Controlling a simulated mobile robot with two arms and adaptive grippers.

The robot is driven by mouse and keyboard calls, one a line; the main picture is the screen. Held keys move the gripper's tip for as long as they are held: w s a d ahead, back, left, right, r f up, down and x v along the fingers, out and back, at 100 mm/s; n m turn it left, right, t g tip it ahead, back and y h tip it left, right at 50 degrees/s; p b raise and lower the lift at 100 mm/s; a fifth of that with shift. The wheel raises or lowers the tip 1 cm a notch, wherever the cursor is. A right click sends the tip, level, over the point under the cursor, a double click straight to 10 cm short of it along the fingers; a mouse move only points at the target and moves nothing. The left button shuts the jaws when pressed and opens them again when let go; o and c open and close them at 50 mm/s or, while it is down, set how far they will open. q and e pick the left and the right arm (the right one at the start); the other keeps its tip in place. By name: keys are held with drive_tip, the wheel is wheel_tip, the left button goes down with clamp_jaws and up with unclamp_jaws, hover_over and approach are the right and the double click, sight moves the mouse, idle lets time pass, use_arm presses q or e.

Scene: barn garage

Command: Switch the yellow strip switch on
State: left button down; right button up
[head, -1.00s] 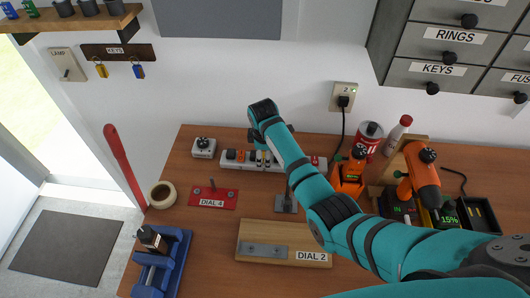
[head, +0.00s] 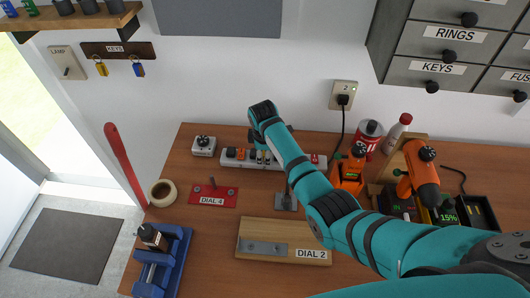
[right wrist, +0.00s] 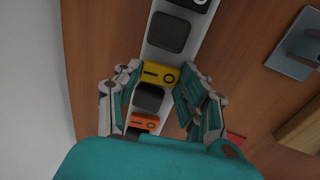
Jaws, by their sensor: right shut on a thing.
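The white power strip (head: 228,163) lies along the back of the bench, partly hidden by my right arm. In the right wrist view it runs up the picture (right wrist: 152,52), with the yellow strip switch (right wrist: 158,74) near the middle. My right gripper (right wrist: 159,77) has one fingertip on each side of the yellow switch and is shut on it. In the head view the fingers are mostly hidden behind my arm. I cannot tell whether the switch is on or off. My left gripper is not in view.
An orange switch (right wrist: 144,122) and dark sockets share the strip. Left of it stands a white dial box (head: 204,147), with a red DIAL 4 plate (head: 222,198) in front. A wooden DIAL 2 board (head: 285,230) lies nearer. An orange drill (head: 422,173) and bottles stand right.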

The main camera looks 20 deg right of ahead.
drive_tip(key=shift+w+d+g, duration=0.1)
drive_tip(key=shift+w+g, duration=0.05)
drive_tip(key=shift+g, duration=0.25)
drive_tip(key=shift+w+f+g+y+b, duration=0.2)
drive_tip(key=shift+g+y+b, duration=0.35)
drive_tip(key=shift+b, duration=0.4)
drive_tip(key=shift+r+g, duration=0.15)
drive_tip(key=shift+g, duration=0.2)
drive_tip(key=shift+s, duration=0.1)
drive_tip(key=o, duration=1.2)
drive_tip(key=shift+c, duration=0.2)
drive_tip(key=shift+r, duration=0.1)
wheel_tip(320, 180, up, 12)
drive_tip(key=shift+w+d, duration=0.15)
drive_tip(key=shift+w, duration=0.15)
